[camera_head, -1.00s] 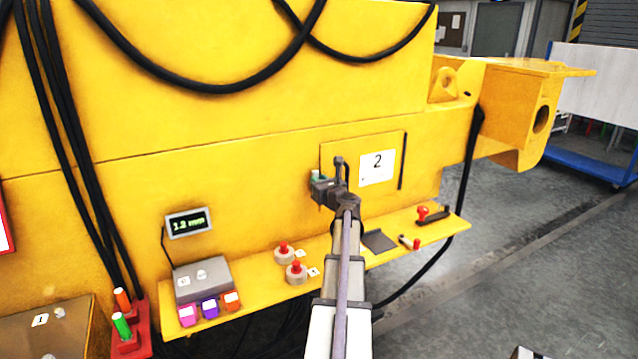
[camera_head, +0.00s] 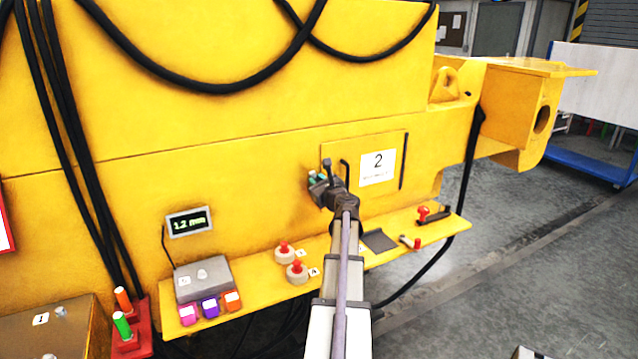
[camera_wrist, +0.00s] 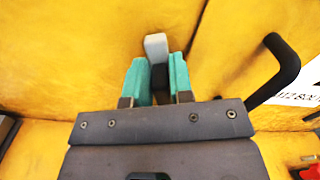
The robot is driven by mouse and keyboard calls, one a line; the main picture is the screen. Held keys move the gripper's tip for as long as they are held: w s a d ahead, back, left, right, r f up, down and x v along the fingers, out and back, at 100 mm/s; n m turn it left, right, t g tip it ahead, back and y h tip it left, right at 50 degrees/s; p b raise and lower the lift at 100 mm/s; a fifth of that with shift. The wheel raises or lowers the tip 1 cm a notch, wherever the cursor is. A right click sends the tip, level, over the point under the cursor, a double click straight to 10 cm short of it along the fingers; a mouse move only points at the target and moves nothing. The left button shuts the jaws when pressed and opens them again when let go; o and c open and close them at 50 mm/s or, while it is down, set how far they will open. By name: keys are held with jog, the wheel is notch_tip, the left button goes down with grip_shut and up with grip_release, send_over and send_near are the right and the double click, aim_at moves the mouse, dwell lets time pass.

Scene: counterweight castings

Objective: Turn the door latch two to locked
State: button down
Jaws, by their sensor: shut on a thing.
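The door (camera_head: 365,190) marked 2 is a flat yellow panel, closed against the yellow casting. My gripper (camera_head: 317,178) is at the door's left edge. In the wrist view its teal fingers (camera_wrist: 157,78) are shut on the door latch two (camera_wrist: 156,45), a small lever with a light grey end and a dark body between the fingers. The door's edge seam runs just right of the grey end, tilted in that view. The latch's pivot is hidden behind the gripper. In the head view my gripper mostly hides the latch.
A black bent door handle (camera_wrist: 282,70) stands close to the right of my gripper. A yellow shelf (camera_head: 345,258) below carries red buttons (camera_head: 297,268), a grey box (camera_head: 204,280), a dark plate (camera_head: 379,240) and red-handled parts (camera_head: 423,213). Black cables (camera_head: 80,170) hang at left.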

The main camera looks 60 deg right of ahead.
jog(key=n, duration=0.3)
jog(key=shift+w+a+f+n, duration=0.15)
jog(key=shift+a+f+n, duration=0.1)
jog(key=shift+n, duration=0.15)
jog(key=shift+w+a+f+n+b, duration=0.1)
jog(key=shift+f+n+b, duration=0.15)
jog(key=shift+n, duration=1.5)
jog(key=shift+a+f+n+b, duration=0.15)
jog(key=shift+n+b, duration=0.15)
jog(key=shift+n, duration=1.4)
jog(key=shift+w+a+f+n+b, duration=0.1)
jog(key=shift+f+n+b, duration=0.15)
jog(key=shift+n, duration=1.5)
jog(key=c, duration=1.1)
grip_release()
jog(key=shift+d, duration=0.1)
jog(key=v, duration=1.1)
